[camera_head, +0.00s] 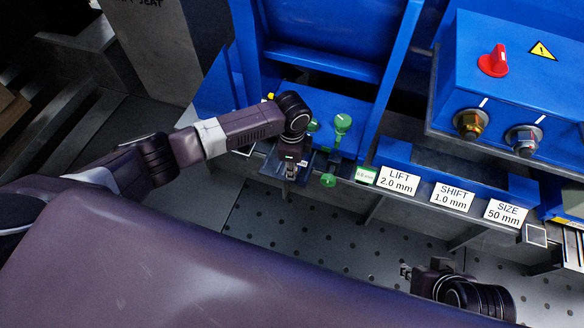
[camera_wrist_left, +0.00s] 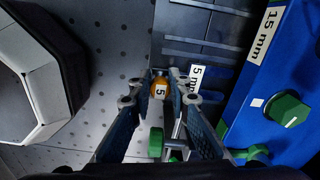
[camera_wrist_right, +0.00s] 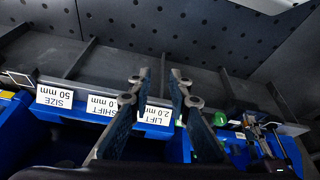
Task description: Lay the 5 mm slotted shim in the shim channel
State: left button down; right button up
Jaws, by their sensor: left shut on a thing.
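My left gripper (camera_head: 291,172) hangs at the front edge of the blue bench, beside green knobs (camera_head: 342,122). In the left wrist view its fingers (camera_wrist_left: 163,78) are shut on an orange piece marked 5 (camera_wrist_left: 160,88), which looks like the 5 mm slotted shim. Most of the piece is hidden between the fingers. A "5 mm" label (camera_wrist_left: 197,78) is just right of the fingertips. I cannot make out the shim channel for certain. My right gripper (camera_head: 408,272) is over the perforated floor; in the right wrist view its fingers (camera_wrist_right: 161,76) are apart and empty.
The front ledge carries LIFT (camera_head: 398,180), SHIFT (camera_head: 452,195) and SIZE (camera_head: 505,212) labels. A blue box with a red knob (camera_head: 494,61) stands at the right. A green knob (camera_wrist_left: 287,110) is right of my left fingers. The perforated floor (camera_head: 300,228) is clear.

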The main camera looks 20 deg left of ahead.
jog(key=shift+s+r, duration=0.1)
jog(key=shift+r, duration=0.05)
pick_arm(q)
jog(key=shift+p, duration=0.4)
pick_arm(e)
jog(key=shift+s+d+g, duration=0.15)
jog(key=shift+s+g, duration=0.15)
jog(key=shift+s, duration=0.2)
jog(key=shift+s, duration=0.3)
pick_arm(q)
jog(key=shift+f, duration=0.4)
pick_arm(e)
jog(key=shift+w, duration=0.1)
pick_arm(q)
jog(key=c, duration=1.7)
grip_release()
jog(key=shift+c, duration=0.2)
pick_arm(e)
jog(key=shift+w, duration=0.1)
pick_arm(q)
notch_tip(320, 180, up, 12)
